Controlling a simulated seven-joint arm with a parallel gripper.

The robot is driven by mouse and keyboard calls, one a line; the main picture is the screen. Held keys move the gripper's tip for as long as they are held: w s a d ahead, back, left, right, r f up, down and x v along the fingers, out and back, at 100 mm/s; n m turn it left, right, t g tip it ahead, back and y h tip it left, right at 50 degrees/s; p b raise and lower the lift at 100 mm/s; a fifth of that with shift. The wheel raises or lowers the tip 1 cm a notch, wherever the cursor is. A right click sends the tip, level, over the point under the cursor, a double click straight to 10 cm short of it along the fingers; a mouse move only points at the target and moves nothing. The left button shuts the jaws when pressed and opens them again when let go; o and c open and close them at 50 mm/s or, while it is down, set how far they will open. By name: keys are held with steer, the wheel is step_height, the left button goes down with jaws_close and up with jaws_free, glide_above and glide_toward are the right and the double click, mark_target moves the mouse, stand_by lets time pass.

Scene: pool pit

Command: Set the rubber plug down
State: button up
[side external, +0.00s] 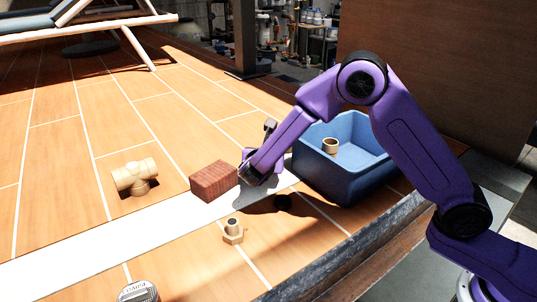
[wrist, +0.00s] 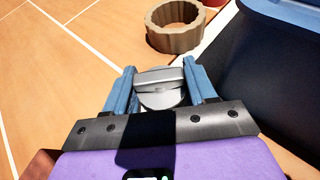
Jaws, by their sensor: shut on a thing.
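My gripper (side external: 252,177) is low over the floor, between the red brick and the blue crate. In the wrist view its two blue fingers (wrist: 160,88) are shut on a grey round piece with a raised bar across its top, which I take for the rubber plug (wrist: 160,79). The bar lies between the fingers and the round body shows below it. In the side view the gripper hides most of the plug, so I cannot tell whether it touches the floor.
The blue crate (side external: 345,190) holds a tan ring (side external: 330,146). A reddish brick (side external: 214,181) stands close left of my gripper. A ring (wrist: 175,24) lies ahead. A tan tee (side external: 136,177), a brass fitting (side external: 233,232) and a grey cap (side external: 138,291) lie farther off.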

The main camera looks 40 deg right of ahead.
steer(key=shift+f, duration=0.15)
steer(key=o, duration=1)
steer(key=shift+o, duration=0.2)
steer(key=shift+s+a+r, duration=0.15)
steer(key=shift+r, duration=0.15)
steer(key=v, duration=1)
steer(key=shift+v, duration=0.8)
